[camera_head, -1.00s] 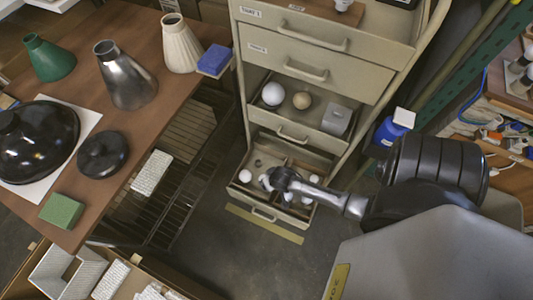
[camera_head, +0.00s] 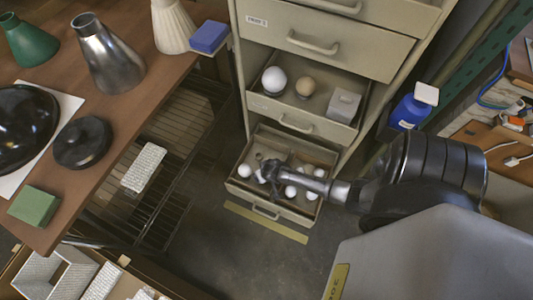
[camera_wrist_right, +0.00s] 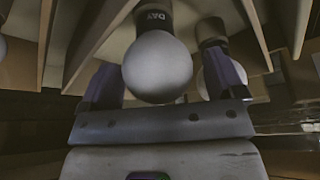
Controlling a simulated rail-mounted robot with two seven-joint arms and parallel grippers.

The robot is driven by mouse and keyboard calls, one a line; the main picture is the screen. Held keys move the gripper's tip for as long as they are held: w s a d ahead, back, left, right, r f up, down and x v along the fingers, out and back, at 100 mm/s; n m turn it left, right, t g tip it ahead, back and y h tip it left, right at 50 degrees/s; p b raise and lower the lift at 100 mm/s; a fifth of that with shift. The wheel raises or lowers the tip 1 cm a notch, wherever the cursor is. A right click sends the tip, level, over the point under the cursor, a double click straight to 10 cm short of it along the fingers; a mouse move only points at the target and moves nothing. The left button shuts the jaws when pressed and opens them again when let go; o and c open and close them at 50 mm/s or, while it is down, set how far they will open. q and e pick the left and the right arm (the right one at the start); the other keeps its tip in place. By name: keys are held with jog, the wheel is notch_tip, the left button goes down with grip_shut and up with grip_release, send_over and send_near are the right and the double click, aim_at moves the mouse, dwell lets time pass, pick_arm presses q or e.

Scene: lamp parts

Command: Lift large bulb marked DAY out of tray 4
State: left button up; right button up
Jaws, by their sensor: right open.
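The large bulb marked DAY (camera_wrist_right: 157,66) shows in the right wrist view as a round white globe with a dark collar. My right gripper (camera_wrist_right: 163,88) is open, its two fingers standing on either side of the globe. I cannot tell whether they touch it. In the head view my right gripper (camera_head: 271,171) reaches into the lowest open drawer, tray 4 (camera_head: 268,211), which holds several white bulbs. Which of them is the DAY bulb is unclear there. My left gripper is not in view.
A second bulb (camera_wrist_right: 219,72) sits close by the right finger. The drawer above (camera_head: 303,124) is open, with a white ball (camera_head: 274,80), a tan ball (camera_head: 305,86) and a grey box (camera_head: 344,105). A workbench (camera_head: 150,88) with lamp shades stands at left.

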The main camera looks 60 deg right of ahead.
jog(key=shift+d+f, duration=0.1)
jog(key=shift+f, duration=0.15)
jog(key=shift+w, duration=0.1)
jog(key=c, duration=0.9)
jog(key=shift+r+p, duration=0.4)
jog(key=shift+p, duration=0.05)
jog(key=shift+r+p, duration=0.4)
jog(key=shift+p, duration=0.2)
dwell(0.6)
